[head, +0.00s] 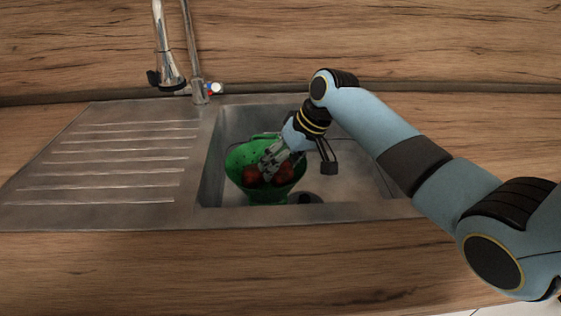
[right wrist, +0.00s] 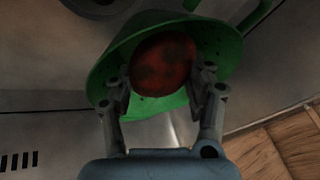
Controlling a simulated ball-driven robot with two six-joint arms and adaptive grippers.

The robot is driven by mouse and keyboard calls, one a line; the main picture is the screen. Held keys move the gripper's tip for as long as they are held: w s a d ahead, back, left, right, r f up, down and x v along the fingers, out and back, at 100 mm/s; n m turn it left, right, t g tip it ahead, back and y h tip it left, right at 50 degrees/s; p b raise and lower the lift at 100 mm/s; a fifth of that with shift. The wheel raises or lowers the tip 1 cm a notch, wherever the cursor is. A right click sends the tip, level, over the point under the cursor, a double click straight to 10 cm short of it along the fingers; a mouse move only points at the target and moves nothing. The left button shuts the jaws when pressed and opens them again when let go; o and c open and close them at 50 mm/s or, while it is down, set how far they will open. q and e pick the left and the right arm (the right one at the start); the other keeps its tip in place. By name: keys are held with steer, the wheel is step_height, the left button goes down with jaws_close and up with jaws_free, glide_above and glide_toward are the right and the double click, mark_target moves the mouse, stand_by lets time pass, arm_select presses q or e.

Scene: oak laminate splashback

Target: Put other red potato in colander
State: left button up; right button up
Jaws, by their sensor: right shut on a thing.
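A green colander (head: 240,158) stands in the sink basin. Two red potatoes show inside its rim in the head view, one at the left (head: 251,177) and one at the right (head: 284,172). My right gripper (head: 268,172) reaches down into the colander from the upper right. In the right wrist view its fingers (right wrist: 162,80) are shut on a dark-mottled red potato (right wrist: 163,61), with the green colander (right wrist: 108,75) around and behind it. My left gripper is out of view.
The steel sink (head: 210,195) has a ribbed drainboard (head: 120,160) at the left, which is empty. A tap (head: 170,70) rises behind the basin. A dark round drain part (head: 305,198) lies right of the colander. The wooden counter (head: 200,265) in front is clear.

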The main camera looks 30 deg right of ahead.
steer(key=o, duration=1.2)
steer(key=shift+o, duration=0.2)
steer(key=p+v, duration=0.1)
steer(key=v, duration=1.2)
steer(key=shift+w, duration=0.2)
steer(key=shift+a+r+p, duration=0.15)
steer(key=shift+p, duration=0.15)
